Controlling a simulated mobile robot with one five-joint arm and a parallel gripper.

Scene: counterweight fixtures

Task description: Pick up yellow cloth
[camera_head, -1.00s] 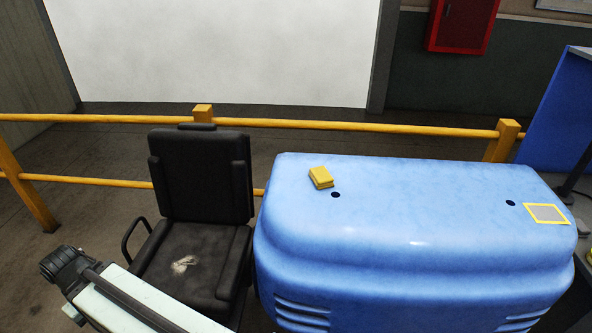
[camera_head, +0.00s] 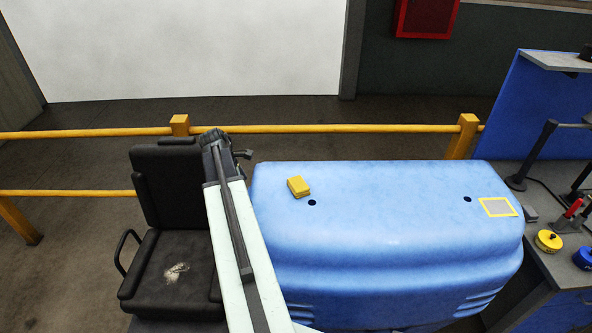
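The yellow cloth (camera_head: 299,187) is a small folded block. It lies on top of the blue rounded housing (camera_head: 390,215), near its back left, beside a small dark hole. My arm reaches up from the bottom of the view, left of the cloth. The dark end of my arm (camera_head: 222,150) is in front of the chair's right side and the yellow rail, apart from the cloth. My gripper's fingers cannot be made out there, so its opening does not show.
A black chair (camera_head: 160,250) stands left of the housing, partly behind my arm. A yellow railing (camera_head: 330,129) runs behind. A yellow-framed square (camera_head: 497,207) marks the housing's right end. A workbench (camera_head: 570,268) with yellow and blue round items is at the right. The housing's middle top is clear.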

